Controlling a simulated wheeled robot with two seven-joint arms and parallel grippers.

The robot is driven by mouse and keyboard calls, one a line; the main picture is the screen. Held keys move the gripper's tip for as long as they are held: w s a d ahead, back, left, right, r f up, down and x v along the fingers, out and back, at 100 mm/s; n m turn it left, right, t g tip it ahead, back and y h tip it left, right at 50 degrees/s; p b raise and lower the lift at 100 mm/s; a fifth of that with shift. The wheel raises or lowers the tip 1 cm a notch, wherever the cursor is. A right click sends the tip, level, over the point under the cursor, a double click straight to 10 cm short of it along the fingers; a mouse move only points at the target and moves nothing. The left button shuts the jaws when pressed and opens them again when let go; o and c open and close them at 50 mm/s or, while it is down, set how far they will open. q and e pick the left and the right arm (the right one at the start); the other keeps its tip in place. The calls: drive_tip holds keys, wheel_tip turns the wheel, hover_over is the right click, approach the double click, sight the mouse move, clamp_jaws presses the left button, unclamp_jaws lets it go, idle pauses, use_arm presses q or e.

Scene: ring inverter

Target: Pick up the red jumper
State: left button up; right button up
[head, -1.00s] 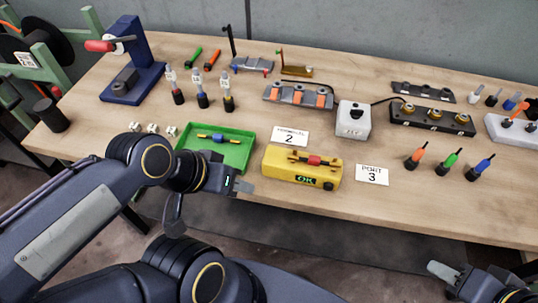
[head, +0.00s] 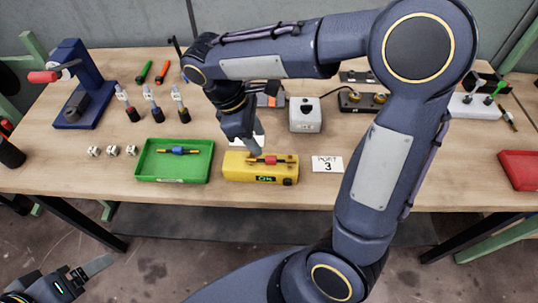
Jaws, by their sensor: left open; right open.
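The red jumper (head: 270,160) is a small red piece with thin ends, lying on top of the yellow box (head: 234,167), whose small display reads "OK". My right gripper (head: 254,150) points down just above and behind the jumper's left end. It is open; its fingers are partly hidden, and I cannot tell whether they touch the jumper. My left gripper (head: 90,271) is open and empty at the bottom left, off the table's front edge.
A green tray (head: 146,172) with a blue jumper (head: 178,151) stands left of the yellow box. A "PORT 3" card (head: 327,164) lies to its right. A grey box (head: 305,115) stands behind. A red tray (head: 520,168) is far right. My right arm hides part of the table.

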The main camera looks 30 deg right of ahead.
sight(271, 157)
drive_tip(key=shift+w+a+f, duration=0.1)
drive_tip(key=shift+w+f, duration=0.05)
drive_tip(key=shift+w, duration=0.05)
drive_tip(key=shift+f+n+h, duration=0.3)
drive_tip(key=shift+f, duration=0.05)
drive_tip(key=x, duration=0.7)
drive_tip(key=shift+s+r, duration=0.15)
drive_tip(key=shift+s, duration=0.05)
clamp_jaws()
drive_tip(key=shift+r, duration=0.1)
